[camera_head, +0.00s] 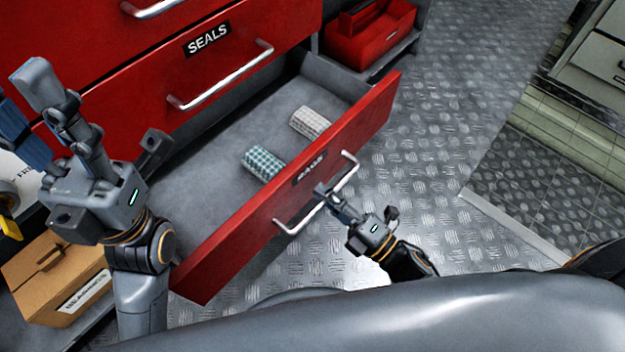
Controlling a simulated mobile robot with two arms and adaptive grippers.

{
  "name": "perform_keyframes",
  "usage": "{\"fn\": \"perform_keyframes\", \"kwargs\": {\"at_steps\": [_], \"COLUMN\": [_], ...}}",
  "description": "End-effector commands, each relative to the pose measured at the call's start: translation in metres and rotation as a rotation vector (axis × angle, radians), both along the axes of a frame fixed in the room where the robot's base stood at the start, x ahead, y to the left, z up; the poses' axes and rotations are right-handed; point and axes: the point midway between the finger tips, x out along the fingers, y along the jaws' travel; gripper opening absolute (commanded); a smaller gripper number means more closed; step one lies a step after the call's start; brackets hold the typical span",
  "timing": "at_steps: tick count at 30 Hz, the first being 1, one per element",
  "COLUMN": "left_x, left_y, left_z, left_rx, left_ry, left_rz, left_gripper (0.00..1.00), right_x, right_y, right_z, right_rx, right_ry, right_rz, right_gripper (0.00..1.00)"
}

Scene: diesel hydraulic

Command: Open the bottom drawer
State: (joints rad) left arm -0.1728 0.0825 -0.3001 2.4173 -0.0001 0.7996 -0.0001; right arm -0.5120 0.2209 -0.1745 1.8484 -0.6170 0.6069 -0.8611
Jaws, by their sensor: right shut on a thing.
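The bottom drawer (215,258) is red and stands pulled well out of the cabinet, its grey inside showing. Its silver bar handle (291,231) is on the front panel. My right gripper (325,194) is shut on this handle near its middle. Inside the drawer lie a teal checked roll (263,163) and a pale checked roll (310,122), apart from each other.
Above is a shut red drawer labelled SEALS (207,40). A brown box (55,275) sits on a low shelf at the lower left. A red toolbox (368,35) stands on a shelf behind the drawer. The metal floor (440,160) to the right is clear.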

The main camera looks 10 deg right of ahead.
Motion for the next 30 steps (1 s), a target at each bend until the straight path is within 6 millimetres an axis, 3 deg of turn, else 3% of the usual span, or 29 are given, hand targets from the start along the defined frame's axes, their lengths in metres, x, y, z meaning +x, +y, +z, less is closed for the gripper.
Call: {"fn": "perform_keyframes", "kwargs": {"at_steps": [14, 15, 18, 30], "left_x": [-0.0004, -0.0004, -0.0004, 0.0013], "left_y": [0.0, 0.0, 0.0, -0.0001], "left_z": [-0.0004, -0.0004, -0.0004, -0.0022], "left_rx": [-0.001, -0.001, -0.001, 0.004], "left_ry": [0.001, 0.001, 0.001, 0.01], "left_rz": [-0.001, -0.001, -0.001, 0.0], "left_gripper": [0.4, 0.4, 0.4, 0.4], "right_x": [-0.0054, -0.0053, -0.0053, -0.0097], "right_y": [-0.004, -0.004, -0.0038, -0.0069], "right_z": [-0.0035, -0.0036, -0.003, -0.003], "right_rx": [-0.004, -0.004, -0.004, -0.001], "right_ry": [0.007, 0.007, 0.006, 0.004], "right_rz": [-0.002, -0.002, -0.001, -0.001], "right_gripper": [0.0, 0.13, 0.34, 0.34]}}
